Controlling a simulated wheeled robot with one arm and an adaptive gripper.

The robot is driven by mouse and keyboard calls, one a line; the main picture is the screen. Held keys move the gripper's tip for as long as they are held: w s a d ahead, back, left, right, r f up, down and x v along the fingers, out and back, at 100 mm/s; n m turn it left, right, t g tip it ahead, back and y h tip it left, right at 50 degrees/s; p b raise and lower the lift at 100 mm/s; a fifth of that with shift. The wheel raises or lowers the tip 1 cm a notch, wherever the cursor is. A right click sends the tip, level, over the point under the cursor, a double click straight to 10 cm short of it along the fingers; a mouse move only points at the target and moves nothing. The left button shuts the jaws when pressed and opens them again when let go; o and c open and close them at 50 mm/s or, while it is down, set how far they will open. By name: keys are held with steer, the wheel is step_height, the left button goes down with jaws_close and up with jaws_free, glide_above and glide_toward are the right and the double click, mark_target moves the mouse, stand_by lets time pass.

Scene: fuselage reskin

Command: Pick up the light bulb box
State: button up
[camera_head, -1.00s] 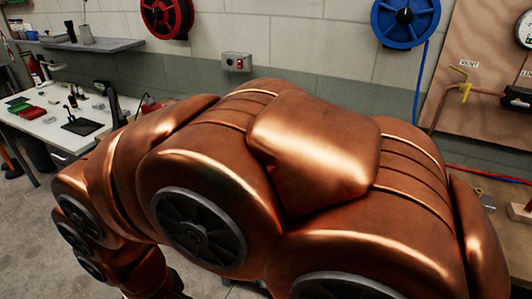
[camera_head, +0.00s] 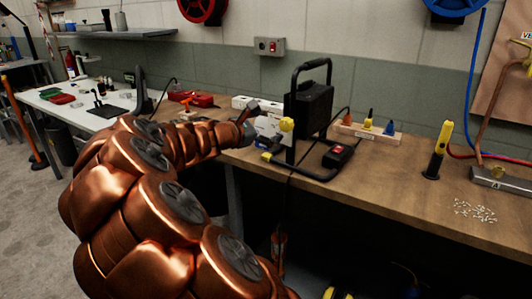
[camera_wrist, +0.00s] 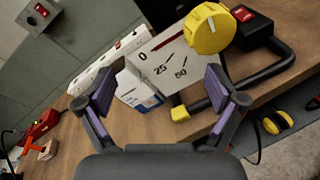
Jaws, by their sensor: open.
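A small white and blue box (camera_wrist: 137,88), which looks like the light bulb box, stands on the wooden bench in the wrist view. It lies between the lines of my two fingers, nearer the left one, and its right side is partly covered by a white plate marked 0, 25, 50. In the head view a white patch (camera_head: 268,126) beside the yellow knob seems to be the box or that plate; I cannot tell which. My gripper (camera_wrist: 158,86) is open and empty, its purple pads spread apart. In the head view my gripper (camera_head: 247,122) is over the bench, partly hidden by my arm.
A black work lamp (camera_head: 310,108) on a tubular stand stands close right of my gripper. Its yellow knob (camera_wrist: 208,28) shows large near my right finger. A white power strip (camera_wrist: 108,62) lies behind the box.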

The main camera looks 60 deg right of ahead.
mark_target(270, 123)
steer(key=w+d+f+n+t+b, duration=0.1)
steer(key=w+d+f+n, duration=0.1)
steer(key=w+d+f+n+t+h+b, duration=0.1)
steer(key=w+d+f+n, duration=0.1)
steer(key=w+n, duration=0.1)
steer(key=w+d+f+n+t+h+b, duration=0.1)
steer(key=w+d+f+n, duration=0.1)
steer(key=f, duration=0.1)
steer(key=shift+w+d+n+b, duration=0.1)
steer(key=shift+w+n+b, duration=0.3)
steer(key=shift+d, duration=1.3)
steer(key=shift+w+d+r+b, duration=0.1)
steer(key=shift+d+r+b, duration=0.1)
steer(key=shift+d, duration=1.1)
steer(key=shift+d+r+b, duration=0.15)
steer(key=shift+d+b, duration=0.05)
steer(key=shift+d, duration=1.05)
steer(key=shift+c, duration=0.2)
steer(key=c, duration=1.1)
steer(key=shift+o, duration=0.2)
steer(key=shift+r, duration=0.1)
